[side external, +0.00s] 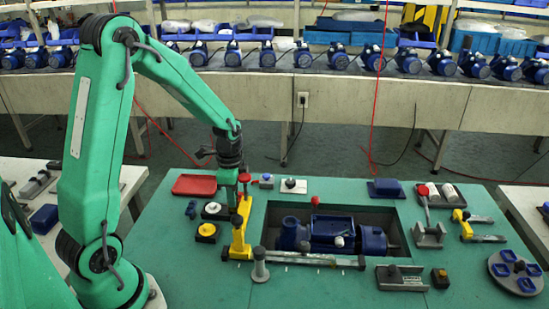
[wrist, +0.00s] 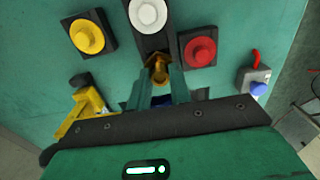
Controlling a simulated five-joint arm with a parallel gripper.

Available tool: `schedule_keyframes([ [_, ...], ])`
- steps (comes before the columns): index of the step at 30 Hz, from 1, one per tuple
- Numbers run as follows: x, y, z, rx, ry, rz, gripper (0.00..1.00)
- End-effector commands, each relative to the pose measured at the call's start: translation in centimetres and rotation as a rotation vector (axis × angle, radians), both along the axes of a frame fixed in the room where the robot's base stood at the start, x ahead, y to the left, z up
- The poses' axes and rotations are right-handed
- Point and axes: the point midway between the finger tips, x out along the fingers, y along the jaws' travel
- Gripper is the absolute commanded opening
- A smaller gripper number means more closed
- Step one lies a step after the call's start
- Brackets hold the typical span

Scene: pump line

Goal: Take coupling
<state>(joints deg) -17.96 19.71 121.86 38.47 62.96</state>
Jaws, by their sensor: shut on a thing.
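In the wrist view my gripper (wrist: 160,78) is shut on a small brass-coloured piece, which looks like the coupling (wrist: 158,68). The piece sits between the two green fingers, close to a grey plate with a white knob (wrist: 148,14). I cannot tell whether it touches the plate. In the side view my gripper (side external: 234,204) points down at the left of the green table, close behind a yellow upright clamp (side external: 238,238). The coupling cannot be made out there.
A yellow button (wrist: 87,36) and a red button (wrist: 199,49) flank the fingers. A blue pump (side external: 332,230) lies in the table recess to the right. A red tray (side external: 194,185) lies behind left. A grey bar (side external: 310,259) runs along the front of the recess.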

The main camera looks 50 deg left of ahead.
Motion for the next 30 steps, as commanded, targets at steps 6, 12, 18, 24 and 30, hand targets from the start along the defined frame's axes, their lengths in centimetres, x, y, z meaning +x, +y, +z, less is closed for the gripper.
schedule_keyframes([
  [6,0.0,0.0,0.0,0.001,-0.001,0.000,0.04],
  [12,0.0,0.0,0.1,0.000,-0.001,0.000,0.04],
  [18,0.1,0.0,0.8,0.001,-0.004,0.000,0.04],
  [24,0.1,0.0,1.6,0.001,-0.003,0.000,0.04],
  [30,0.1,0.0,2.5,0.001,-0.002,0.000,0.04],
])
